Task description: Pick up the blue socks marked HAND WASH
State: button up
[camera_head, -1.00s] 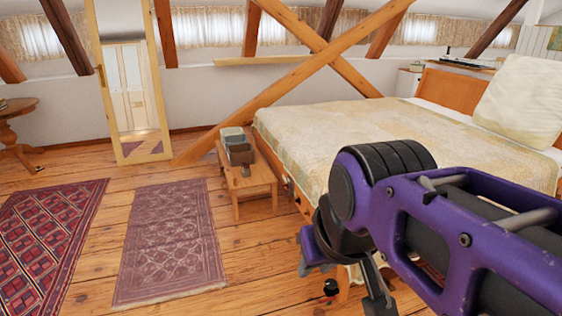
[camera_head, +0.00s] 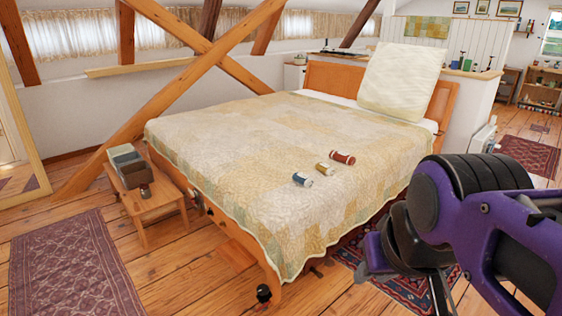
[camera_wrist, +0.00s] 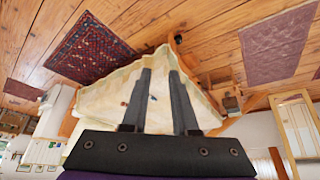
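A blue roll with pale ends (camera_head: 302,179), seemingly the blue socks, lies on the bed's quilt (camera_head: 250,180), nearest the front edge of three rolls. A mustard roll (camera_head: 324,169) and a red-brown roll (camera_head: 342,158) lie behind it to the right. Any lettering is too small to read. My gripper (camera_wrist: 160,72) is open and empty in the wrist view, its two dark fingers apart. The bed shows beyond them, far off, with a tiny dark bluish spot between the fingers. In the head view my arm is at the lower right, away from the rolls.
A wooden bench (camera_head: 155,208) holding grey and green boxes (camera_head: 127,165) stands left of the bed's foot. A large pillow (camera_head: 401,80) leans at the headboard. Crossed timber braces (camera_head: 190,75) rise behind the bed. Floor is open at the front left, with a rug (camera_head: 75,265).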

aim_at(302, 178)
jog(key=u, duration=0.35)
jog(key=i+l+u, duration=0.2)
jog(key=u, duration=0.3)
jog(key=i+l+u, duration=0.15)
jog(key=u, duration=0.3)
jog(key=i+l+u, duration=0.2)
jog(key=l, duration=0.25)
jog(key=l+u, duration=0.25)
jog(key=l, duration=0.15)
jog(key=i+l, duration=0.1)
jog(key=l, duration=0.35)
jog(key=i+l+u, duration=0.15)
jog(key=l, duration=0.25)
jog(key=l+z, duration=0.1)
jog(key=l, duration=0.45)
jog(key=j+z, duration=0.25)
jog(key=i+l+u, duration=0.1)
jog(key=l+u, duration=0.15)
jog(key=l, duration=0.2)
